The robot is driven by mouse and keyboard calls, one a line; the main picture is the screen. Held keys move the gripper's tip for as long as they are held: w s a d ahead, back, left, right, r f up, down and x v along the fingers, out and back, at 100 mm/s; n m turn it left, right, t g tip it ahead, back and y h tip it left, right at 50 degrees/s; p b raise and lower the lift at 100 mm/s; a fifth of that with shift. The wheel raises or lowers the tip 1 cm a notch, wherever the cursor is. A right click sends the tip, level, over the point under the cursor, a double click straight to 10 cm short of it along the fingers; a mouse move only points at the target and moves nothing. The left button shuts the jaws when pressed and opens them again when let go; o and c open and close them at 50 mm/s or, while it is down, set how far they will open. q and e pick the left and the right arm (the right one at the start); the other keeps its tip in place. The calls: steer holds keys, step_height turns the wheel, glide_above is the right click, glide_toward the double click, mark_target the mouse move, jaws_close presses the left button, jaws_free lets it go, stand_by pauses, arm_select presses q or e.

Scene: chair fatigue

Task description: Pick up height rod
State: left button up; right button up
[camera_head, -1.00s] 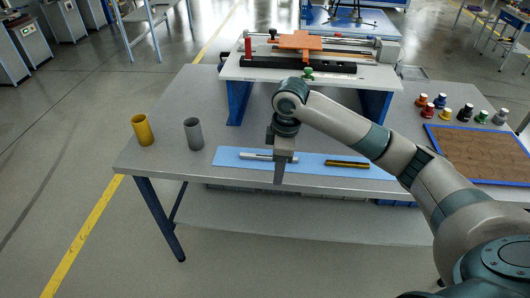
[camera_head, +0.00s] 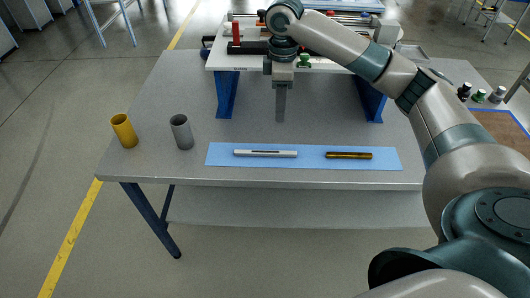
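Two rods lie flat on a blue mat (camera_head: 312,162) at the table's front edge: a silver-grey rod (camera_head: 265,153) with a dark middle section on the left, and a shorter brass-coloured rod (camera_head: 349,155) on the right. I cannot tell which one is the height rod. My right gripper (camera_head: 281,118) points down, apart from both rods and behind the silver rod in the picture. Its fingers show edge-on as one grey bar, so their opening is hidden. I see nothing held below them. My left gripper is out of view.
A yellow cup (camera_head: 124,131) and a grey cup (camera_head: 181,132) stand on the table's left side. A raised white platform (camera_head: 222,58) on blue legs stands at the back. Bare table lies between mat and platform.

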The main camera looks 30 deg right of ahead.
step_height(320, 180, down, 4)
steer(key=p, duration=0.3)
glide_above(277, 152)
step_height(277, 152, down, 7)
steer(key=shift+s+f, duration=0.1)
steer(key=shift+s, duration=0.05)
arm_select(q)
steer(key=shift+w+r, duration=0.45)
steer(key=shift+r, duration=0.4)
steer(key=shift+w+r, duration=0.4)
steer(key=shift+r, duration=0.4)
arm_select(e)
steer(key=shift+f, duration=0.4)
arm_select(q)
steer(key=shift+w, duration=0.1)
arm_select(e)
steer(key=shift+f+p, duration=0.45)
steer(key=shift+p, duration=0.1)
steer(key=f, duration=0.1)
steer(key=f+p, duration=0.1)
steer(key=f, duration=0.1)
steer(key=shift+w+a+f, duration=0.1)
steer(key=shift+w, duration=0.1)
steer(key=shift+f+p, duration=0.3)
steer(key=shift+f, duration=0.25)
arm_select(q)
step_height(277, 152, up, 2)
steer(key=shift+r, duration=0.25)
